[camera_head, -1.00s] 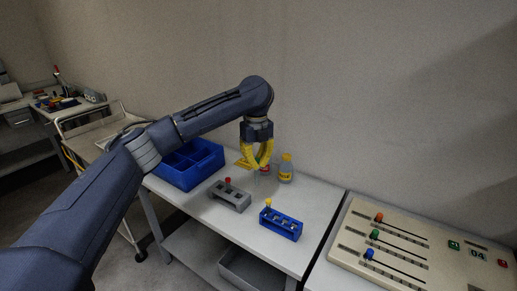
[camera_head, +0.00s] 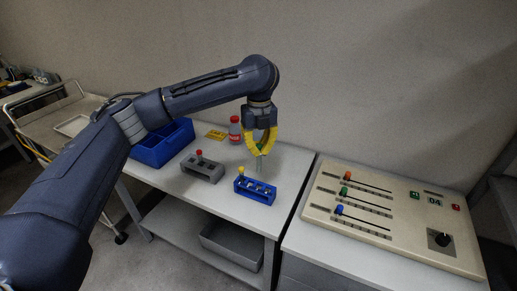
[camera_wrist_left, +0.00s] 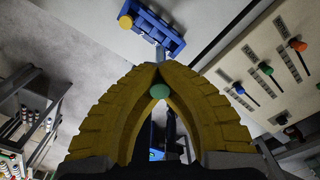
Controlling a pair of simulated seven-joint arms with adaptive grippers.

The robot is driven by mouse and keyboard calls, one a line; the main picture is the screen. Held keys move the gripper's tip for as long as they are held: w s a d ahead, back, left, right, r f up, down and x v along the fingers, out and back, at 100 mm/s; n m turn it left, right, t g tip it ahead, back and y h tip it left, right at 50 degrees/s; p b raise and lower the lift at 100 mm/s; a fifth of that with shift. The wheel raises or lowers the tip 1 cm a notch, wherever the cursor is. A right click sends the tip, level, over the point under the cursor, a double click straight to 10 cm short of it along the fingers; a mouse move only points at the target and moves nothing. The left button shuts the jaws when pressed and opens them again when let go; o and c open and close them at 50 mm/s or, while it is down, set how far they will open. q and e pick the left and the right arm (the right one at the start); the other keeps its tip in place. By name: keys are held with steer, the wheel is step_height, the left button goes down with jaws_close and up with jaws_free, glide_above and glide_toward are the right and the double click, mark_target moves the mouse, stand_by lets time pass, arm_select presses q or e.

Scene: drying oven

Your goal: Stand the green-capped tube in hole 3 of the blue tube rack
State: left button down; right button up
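My left gripper (camera_head: 261,149) is shut on the green-capped tube. The clear tube (camera_head: 259,166) hangs upright below the yellow fingers, just behind the blue tube rack. In the left wrist view the green cap (camera_wrist_left: 159,91) shows between the fingers (camera_wrist_left: 158,68). The blue tube rack (camera_head: 254,198) stands on the white table with a yellow-capped tube (camera_head: 241,173) at its left end and its other holes look empty. In the left wrist view the rack (camera_wrist_left: 153,28) lies beyond the fingertips, and the tube's lower end appears close to it. My right gripper is not in view.
A grey rack (camera_head: 203,173) with a red-capped tube (camera_head: 199,154) stands left of the blue rack. A blue bin (camera_head: 160,151), a red bottle (camera_head: 235,130) and a small yellow item (camera_head: 216,135) are farther back. A control panel (camera_head: 385,215) is at the right.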

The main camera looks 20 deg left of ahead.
mark_target(259, 171)
arm_select(q)
steer(key=shift+f, duration=2.85)
steer(key=shift+f, duration=3.1)
steer(key=c, duration=1.5)
jaws_free()
steer(key=shift+r, duration=0.1)
step_height(259, 171, up, 12)
steer(key=shift+w+f, duration=0.1)
